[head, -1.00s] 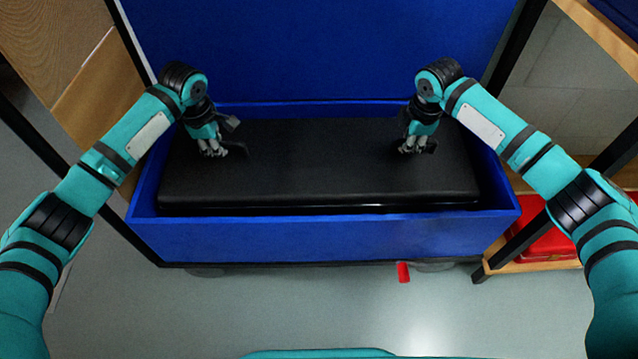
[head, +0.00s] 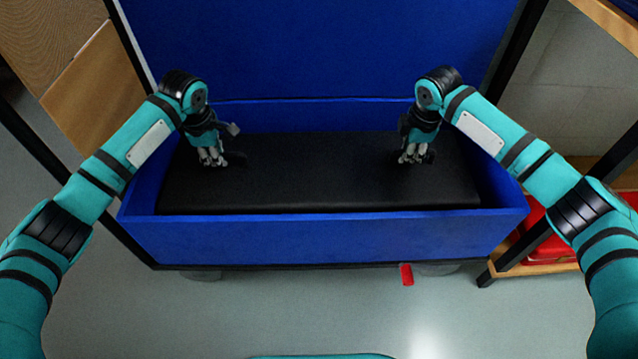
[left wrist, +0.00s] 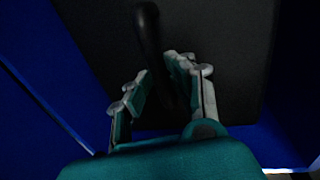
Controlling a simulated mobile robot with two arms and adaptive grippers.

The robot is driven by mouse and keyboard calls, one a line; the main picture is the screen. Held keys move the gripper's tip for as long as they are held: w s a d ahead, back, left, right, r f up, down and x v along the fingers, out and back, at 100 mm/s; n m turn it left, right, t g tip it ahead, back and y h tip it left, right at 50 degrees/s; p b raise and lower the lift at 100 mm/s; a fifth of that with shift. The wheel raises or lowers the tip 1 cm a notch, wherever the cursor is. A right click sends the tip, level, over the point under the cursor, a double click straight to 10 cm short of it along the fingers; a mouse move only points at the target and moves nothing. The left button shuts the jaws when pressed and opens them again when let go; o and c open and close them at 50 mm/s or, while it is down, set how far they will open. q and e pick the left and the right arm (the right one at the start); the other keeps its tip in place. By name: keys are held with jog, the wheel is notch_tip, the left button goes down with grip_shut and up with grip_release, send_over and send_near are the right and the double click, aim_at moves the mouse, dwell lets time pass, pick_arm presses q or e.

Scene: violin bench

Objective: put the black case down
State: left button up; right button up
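The black case (head: 320,180) is a long, flat, dark box lying level inside the blue open-topped bin, its top below the bin's rim. My left gripper (head: 212,157) is at the left part of its top. In the left wrist view, the left fingers (left wrist: 160,75) close around a dark curved handle (left wrist: 149,35) on the case. My right gripper (head: 412,155) points down at the right part of the top, its fingers at a dark handle there. Whether the case's underside touches the bin floor is hidden.
The blue bin (head: 330,240) surrounds the case, with a tall blue panel (head: 320,50) behind it. Wooden shelving stands at both sides, with a red box (head: 540,255) low on the right. A small red tab (head: 406,275) shows below the bin's front.

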pick_arm(q)
jog(key=shift+o, duration=0.5)
pick_arm(e)
jog(key=shift+o, duration=0.4)
jog(key=shift+r, duration=0.2)
pick_arm(q)
notch_tip(320, 180, up, 12)
jog(key=s, duration=0.2)
jog(key=shift+s+f, duration=0.15)
pick_arm(e)
notch_tip(320, 180, up, 11)
jog(key=s, duration=0.2)
jog(key=shift+s+r, duration=0.15)
